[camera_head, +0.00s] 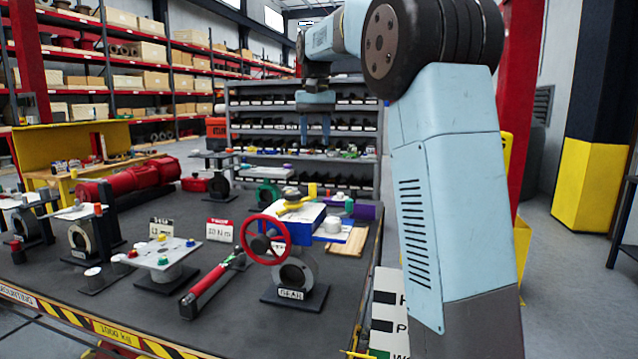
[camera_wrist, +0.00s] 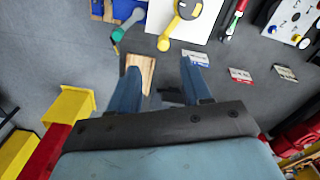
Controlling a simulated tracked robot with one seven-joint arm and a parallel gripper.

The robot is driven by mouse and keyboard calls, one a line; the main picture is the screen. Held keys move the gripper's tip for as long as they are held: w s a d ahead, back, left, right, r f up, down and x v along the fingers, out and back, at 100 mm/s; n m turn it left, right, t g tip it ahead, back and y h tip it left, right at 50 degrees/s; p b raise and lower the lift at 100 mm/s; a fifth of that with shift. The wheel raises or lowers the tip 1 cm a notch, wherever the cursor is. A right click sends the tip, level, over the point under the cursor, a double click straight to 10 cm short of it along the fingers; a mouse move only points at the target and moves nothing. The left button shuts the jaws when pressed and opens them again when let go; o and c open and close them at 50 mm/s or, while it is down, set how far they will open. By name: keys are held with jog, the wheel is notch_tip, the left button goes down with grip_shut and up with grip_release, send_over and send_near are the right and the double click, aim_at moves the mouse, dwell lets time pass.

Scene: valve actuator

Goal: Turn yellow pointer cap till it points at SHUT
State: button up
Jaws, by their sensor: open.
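The yellow pointer cap (camera_head: 296,206) sits on top of the blue actuator box (camera_head: 304,231), behind a red handwheel (camera_head: 267,239). In the wrist view the pointer cap (camera_wrist: 173,28) lies over a white plate (camera_wrist: 203,22), its narrow end toward the bottom of the picture, with a grey part at its top. I cannot read a SHUT mark in either view. My gripper (camera_head: 316,134) hangs well above the bench, fingers down and apart. In the wrist view the gripper (camera_wrist: 160,68) has nothing between its fingers but the background; the cap is beyond the fingertips, clear of them.
A wooden board (camera_head: 347,241) lies right of the actuator. Shelving (camera_head: 352,120) is at the back. The air around my gripper looks clear.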

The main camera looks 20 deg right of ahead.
aim_at(313, 184)
jog(key=f, duration=0.4)
jog(key=w+f, duration=0.1)
jog(key=f, duration=0.8)
jog(key=shift+w+a+f, duration=0.15)
jog(key=shift+w+f, duration=0.15)
jog(key=shift+f, duration=0.1)
jog(key=shift+c, duration=0.3)
grip_shut()
